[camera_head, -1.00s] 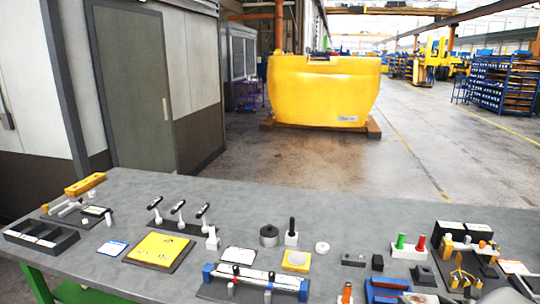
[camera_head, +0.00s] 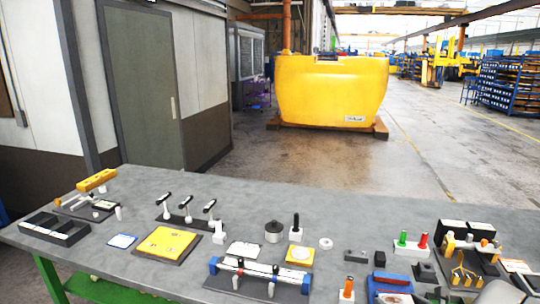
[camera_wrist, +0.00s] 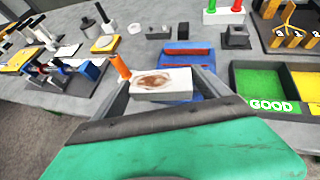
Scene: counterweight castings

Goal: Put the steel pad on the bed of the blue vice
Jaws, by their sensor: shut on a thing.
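The steel pad appears as a pale grey block (camera_wrist: 160,87) with a brown-stained top, between the fingers of my gripper (camera_wrist: 165,82) in the wrist view. The gripper is shut on it. The blue vice (camera_wrist: 186,60) lies just beyond the pad, with a reddish bar along its far part; blue also shows just below and right of the pad. In the head view the vice (camera_head: 391,284) is at the bottom, right of centre, with a pale block (camera_head: 395,298) at its near side. Whether the pad touches the bed is hidden.
An orange-handled tool (camera_wrist: 120,67) stands just left of the pad. A dark block (camera_wrist: 236,37) lies beyond the vice to the right. A green bin marked GOOD (camera_wrist: 268,105) is at right. A blue-ended fixture (camera_head: 258,274) lies left of the vice.

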